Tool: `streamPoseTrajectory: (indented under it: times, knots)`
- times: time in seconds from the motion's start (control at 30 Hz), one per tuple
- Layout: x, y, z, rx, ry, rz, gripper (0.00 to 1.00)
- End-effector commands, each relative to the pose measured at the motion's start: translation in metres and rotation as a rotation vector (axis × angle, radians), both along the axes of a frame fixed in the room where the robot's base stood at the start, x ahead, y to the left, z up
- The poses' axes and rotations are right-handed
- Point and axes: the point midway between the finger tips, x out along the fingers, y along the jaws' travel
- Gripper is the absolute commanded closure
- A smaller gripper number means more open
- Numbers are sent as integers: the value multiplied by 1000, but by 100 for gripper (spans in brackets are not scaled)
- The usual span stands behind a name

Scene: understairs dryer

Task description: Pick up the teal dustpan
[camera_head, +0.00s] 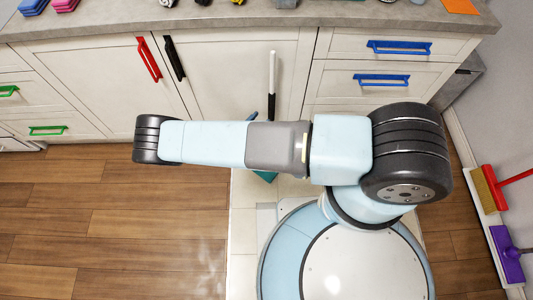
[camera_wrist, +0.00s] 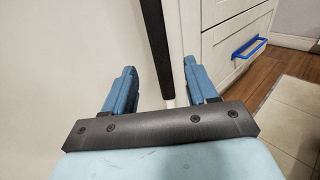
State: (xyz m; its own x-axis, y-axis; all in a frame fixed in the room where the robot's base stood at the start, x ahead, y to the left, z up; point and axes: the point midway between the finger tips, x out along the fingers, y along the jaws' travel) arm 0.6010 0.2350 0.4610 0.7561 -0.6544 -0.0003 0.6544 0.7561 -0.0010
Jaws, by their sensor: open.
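In the head view, a teal patch (camera_head: 265,176) shows just below my arm; it looks like part of the dustpan, and the rest is hidden. An upright handle (camera_head: 272,72), white above and black below, rises behind my arm in front of the cabinet; its join to the teal part is hidden. In the wrist view, my gripper (camera_wrist: 159,68) is open, with two blue fingers apart. My arm hides most of the gripper in the head view.
Cabinets with a red handle (camera_head: 149,60) and a black handle (camera_head: 174,58) stand behind, with blue-handled drawers (camera_head: 398,47) at right. A counter (camera_head: 230,22) runs above. A red brush (camera_head: 496,185) and a purple one (camera_head: 508,252) are at the right wall. Wood floor at left is clear.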

Motion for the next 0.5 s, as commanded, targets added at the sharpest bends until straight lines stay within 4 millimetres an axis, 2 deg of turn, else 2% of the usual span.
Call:
streamPoseTrajectory:
  times: [0.27, 0.5]
  knots:
    - [11, -9, 0, -1, -1, 1, 43]
    - [31, -28, -1, -1, -2, -1, 43]
